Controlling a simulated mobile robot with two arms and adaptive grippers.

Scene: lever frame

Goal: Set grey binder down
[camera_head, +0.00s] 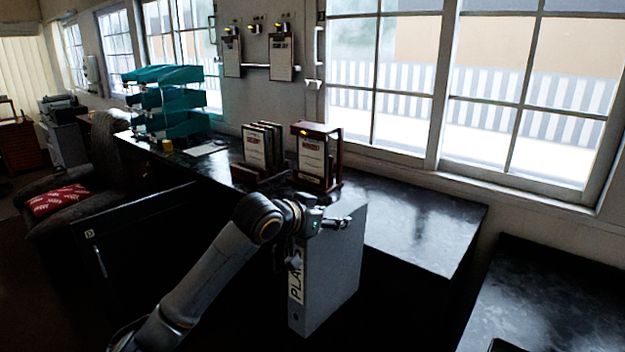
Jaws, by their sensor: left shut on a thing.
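The grey binder (336,267) is in the middle of the head view, upright, with a white label reading "PLA..." on its spine. My left gripper (338,223) is shut on the binder near its top edge. My left arm comes in from the lower left and hides part of the binder's upper spine. The binder shows in front of the black desk's (425,222) near edge. Whether its bottom touches anything is too dark to tell. My right gripper is not in view.
Framed upright holders with documents (316,157) and more beside them (262,148) stand on the desk behind the binder. Teal trays (168,100) stand at the back left. The desk's right part is bare. Another dark surface (545,300) lies at lower right. An armchair (75,200) is at left.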

